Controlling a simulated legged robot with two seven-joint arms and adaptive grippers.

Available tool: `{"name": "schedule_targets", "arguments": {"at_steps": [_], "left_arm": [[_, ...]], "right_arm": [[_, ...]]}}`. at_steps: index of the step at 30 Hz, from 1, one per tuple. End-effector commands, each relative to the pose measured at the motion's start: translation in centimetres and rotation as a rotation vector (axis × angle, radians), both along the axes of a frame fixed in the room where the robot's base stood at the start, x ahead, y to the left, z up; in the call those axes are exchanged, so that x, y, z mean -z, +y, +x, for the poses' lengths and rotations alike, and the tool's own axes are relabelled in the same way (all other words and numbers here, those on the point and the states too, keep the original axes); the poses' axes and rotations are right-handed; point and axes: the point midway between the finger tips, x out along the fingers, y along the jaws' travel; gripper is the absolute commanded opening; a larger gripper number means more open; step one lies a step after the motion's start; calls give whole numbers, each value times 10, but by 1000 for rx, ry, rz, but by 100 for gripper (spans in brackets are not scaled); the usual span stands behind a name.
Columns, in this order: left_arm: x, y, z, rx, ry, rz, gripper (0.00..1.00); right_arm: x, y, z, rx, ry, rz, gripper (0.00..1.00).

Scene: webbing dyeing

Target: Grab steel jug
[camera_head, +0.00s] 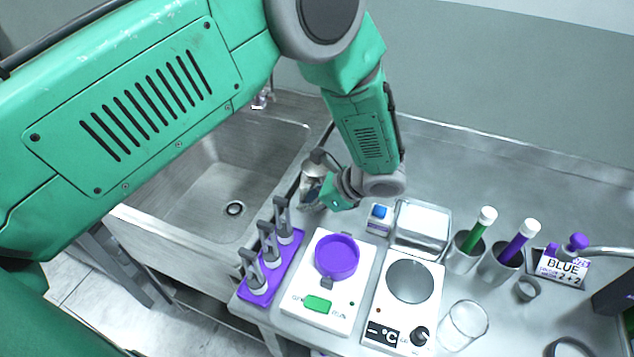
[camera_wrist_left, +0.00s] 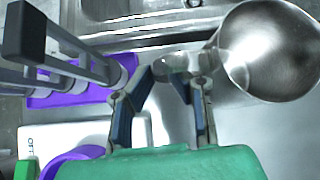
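The steel jug (camera_wrist_left: 272,52) is a large, rounded, shiny vessel at the upper right of the left wrist view, with a handle-like part (camera_wrist_left: 190,62) reaching left from it. My left gripper (camera_wrist_left: 160,80) is open, its two fingers spread close to that part; I cannot tell whether they touch it. In the head view, the jug (camera_head: 311,184) seems to show as a small shiny shape beside the sink, partly hidden by my left wrist and gripper (camera_head: 332,180). My right gripper is not in view.
A purple rack (camera_head: 285,262) with upright grey tools stands just left of a scale with a purple dish (camera_head: 337,256). A heater (camera_head: 404,300), beakers with green and purple rods, and a glass (camera_head: 463,325) stand to the right. The sink (camera_head: 235,170) lies left.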

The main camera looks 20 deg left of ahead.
Motion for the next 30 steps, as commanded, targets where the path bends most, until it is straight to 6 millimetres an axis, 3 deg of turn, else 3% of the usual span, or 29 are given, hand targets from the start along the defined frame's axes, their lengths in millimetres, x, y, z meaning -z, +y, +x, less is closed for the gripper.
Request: {"name": "schedule_targets", "arguments": {"at_steps": [7,9,23,30], "left_arm": [[3,6,1,0,-2,-3,14],[3,7,1,0,-1,-4,0],[2,4,0,-1,0,-2,0],[-11,4,1,-1,-2,-3,0]], "right_arm": [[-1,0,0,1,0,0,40],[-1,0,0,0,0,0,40],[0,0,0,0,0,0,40],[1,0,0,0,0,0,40]]}}
